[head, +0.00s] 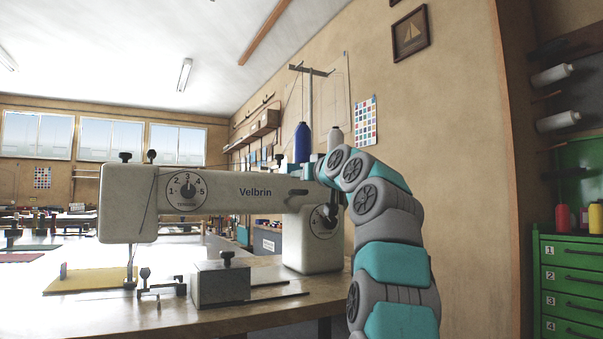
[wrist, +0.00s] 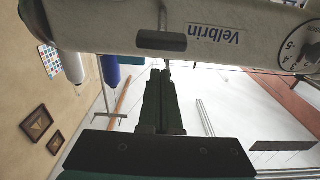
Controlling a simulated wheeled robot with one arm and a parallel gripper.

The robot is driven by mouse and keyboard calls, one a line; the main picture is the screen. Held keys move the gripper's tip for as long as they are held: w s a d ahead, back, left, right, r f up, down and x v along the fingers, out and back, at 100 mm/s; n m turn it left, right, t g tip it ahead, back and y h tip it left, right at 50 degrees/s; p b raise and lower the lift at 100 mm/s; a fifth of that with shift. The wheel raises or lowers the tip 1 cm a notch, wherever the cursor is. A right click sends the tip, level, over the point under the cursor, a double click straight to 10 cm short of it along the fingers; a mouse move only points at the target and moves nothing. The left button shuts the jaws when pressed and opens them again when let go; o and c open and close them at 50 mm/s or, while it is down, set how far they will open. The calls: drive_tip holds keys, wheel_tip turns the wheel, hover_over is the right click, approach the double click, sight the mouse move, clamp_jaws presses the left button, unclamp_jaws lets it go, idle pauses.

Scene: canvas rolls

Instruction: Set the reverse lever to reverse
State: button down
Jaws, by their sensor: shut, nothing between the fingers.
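The sewing machine (head: 225,191) marked "Velbrin" stands on the worktable. A short dark lever handle (head: 298,192) sticks out of its front, right of the brand name. It is probably the reverse lever, and it lies about level. The wrist view is upside down and shows the handle (wrist: 162,41) beside the lettering. My gripper (wrist: 162,72) is shut and empty. Its fingertips point at the handle from above; I cannot tell whether they touch it. In the head view the gripper is small and largely hidden by my arm near the machine's top right.
A blue thread cone (head: 303,143) and a white one (head: 335,138) stand behind. A green drawer cabinet (head: 570,285) is at right.

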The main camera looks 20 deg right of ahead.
drive_tip(key=shift+s+f+b, duration=0.2)
drive_tip(key=shift+f+b, duration=0.2)
drive_tip(key=shift+f, duration=0.2)
drive_tip(key=shift+s+f+b, duration=0.2)
drive_tip(key=shift+f+b, duration=0.15)
drive_tip(key=shift+f, duration=0.25)
drive_tip(key=shift+f, duration=0.1)
